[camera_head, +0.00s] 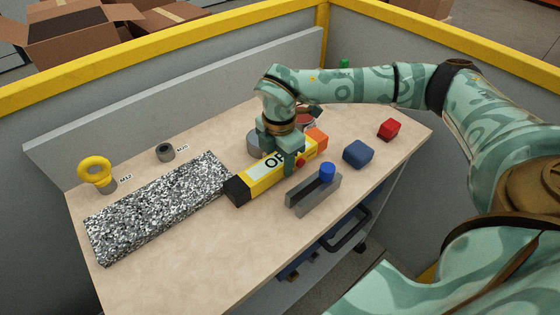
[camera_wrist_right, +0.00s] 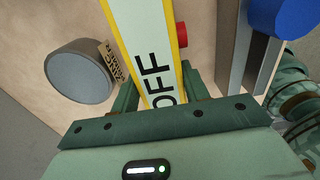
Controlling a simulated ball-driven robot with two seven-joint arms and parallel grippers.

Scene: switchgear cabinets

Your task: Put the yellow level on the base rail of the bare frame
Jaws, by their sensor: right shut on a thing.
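A long yellow bar (camera_head: 262,181) with a black end, an orange end and a white label reading "OFF" lies along the workbench top. I cannot tell from its look whether it is a level. My right gripper (camera_head: 281,160) comes down from above and is shut across its middle. In the right wrist view the bar (camera_wrist_right: 141,35) runs between the two fingers of my right gripper (camera_wrist_right: 160,88). I cannot tell whether the bar touches the bench. No bare frame or base rail shows. My left gripper is out of view.
A grey disc (camera_wrist_right: 81,71) stands beside the bar.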

